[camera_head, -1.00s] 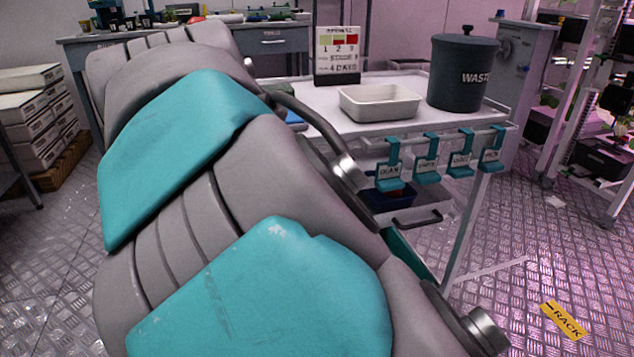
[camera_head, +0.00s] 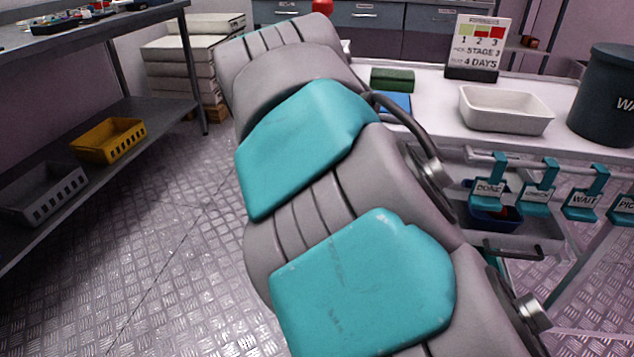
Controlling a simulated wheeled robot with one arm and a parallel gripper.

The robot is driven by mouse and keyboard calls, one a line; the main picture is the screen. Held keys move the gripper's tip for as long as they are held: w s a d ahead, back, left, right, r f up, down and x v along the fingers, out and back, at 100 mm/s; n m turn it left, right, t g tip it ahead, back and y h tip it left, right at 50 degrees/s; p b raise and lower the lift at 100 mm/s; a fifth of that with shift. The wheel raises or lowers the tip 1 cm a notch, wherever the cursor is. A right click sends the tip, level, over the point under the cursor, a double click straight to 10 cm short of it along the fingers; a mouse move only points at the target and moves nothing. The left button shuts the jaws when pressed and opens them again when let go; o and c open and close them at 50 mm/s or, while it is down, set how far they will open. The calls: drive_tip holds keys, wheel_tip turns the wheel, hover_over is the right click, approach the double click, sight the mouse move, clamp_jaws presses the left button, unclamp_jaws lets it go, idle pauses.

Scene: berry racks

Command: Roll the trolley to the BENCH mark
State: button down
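The white trolley (camera_head: 440,113) stands ahead and to the right, cut off by the picture's right edge. Teal tags (camera_head: 538,178) reading DONE, CHECK, WAIT and one cut off hang on its front rail. Under the top is a grey drawer or tray (camera_head: 520,238) with a dark blue bin (camera_head: 494,214). My grey and teal arm crosses the middle of the view and covers the trolley's left side. My gripper is not in view, so its hold on the trolley cannot be seen. No BENCH mark shows.
On the trolley are a white tray (camera_head: 506,122), a STAGE 3 sign (camera_head: 476,48) and a dark WASTE bin (camera_head: 607,95). A shelf unit (camera_head: 150,112) with a yellow basket (camera_head: 108,140) stands left. Stacked boxes (camera_head: 180,68) and a drawer bench (camera_head: 378,18) stand behind. Floor at left is clear.

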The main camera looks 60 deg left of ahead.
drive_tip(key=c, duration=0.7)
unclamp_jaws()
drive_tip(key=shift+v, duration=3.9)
